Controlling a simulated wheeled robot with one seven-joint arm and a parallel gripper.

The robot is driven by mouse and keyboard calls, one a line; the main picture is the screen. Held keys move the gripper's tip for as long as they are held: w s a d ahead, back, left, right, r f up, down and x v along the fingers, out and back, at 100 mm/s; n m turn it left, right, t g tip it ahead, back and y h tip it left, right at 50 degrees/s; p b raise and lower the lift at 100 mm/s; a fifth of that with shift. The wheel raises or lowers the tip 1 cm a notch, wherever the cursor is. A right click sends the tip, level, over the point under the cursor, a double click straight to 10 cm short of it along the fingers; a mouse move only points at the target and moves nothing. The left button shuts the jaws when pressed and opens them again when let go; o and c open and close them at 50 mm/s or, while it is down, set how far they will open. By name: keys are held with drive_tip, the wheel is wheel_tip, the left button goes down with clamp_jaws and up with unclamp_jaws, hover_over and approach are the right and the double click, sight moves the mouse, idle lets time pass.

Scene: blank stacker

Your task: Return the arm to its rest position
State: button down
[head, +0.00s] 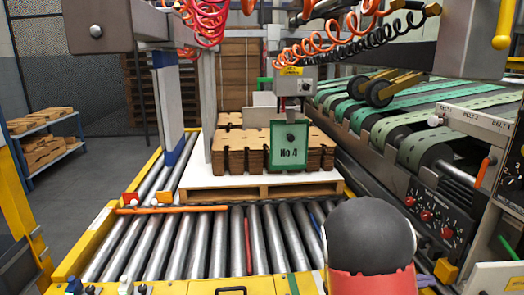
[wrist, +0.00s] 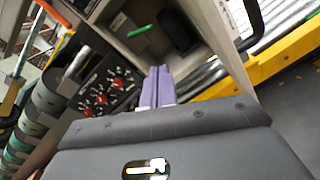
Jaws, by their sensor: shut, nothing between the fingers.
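My gripper (wrist: 159,72) shows in the wrist view as two purple fingers pressed side by side, shut and empty. Beyond the fingertips is the pale open recess of the machine, with a green-handled part (wrist: 139,32) inside. A control panel with red knobs (wrist: 100,100) lies to the left of the fingers. In the head view my dark grey and red arm link fills the lower right, and a bit of purple shows just right of it. The rest of my gripper is hidden there.
A roller conveyor (head: 190,245) runs across the front. The machine's knob panel (head: 432,215) stands close on the right. Open floor (head: 85,180) lies at left.

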drive_tip(key=s+a+r+m+g+y, duration=0.1)
drive_tip(key=s+a+m+y, duration=0.65)
drive_tip(key=s, duration=0.35)
drive_tip(key=s+a+r+m+t+y, duration=0.2)
drive_tip(key=a+y, duration=0.3)
drive_tip(key=a, duration=0.3)
drive_tip(key=s+a+r+m+t+y, duration=0.2)
drive_tip(key=s+a+r+t+y, duration=0.1)
drive_tip(key=a, duration=0.6)
drive_tip(key=shift+r+m+t+y, duration=0.35)
drive_tip(key=shift+r+t+y, duration=0.1)
drive_tip(key=shift+t+y, duration=0.6)
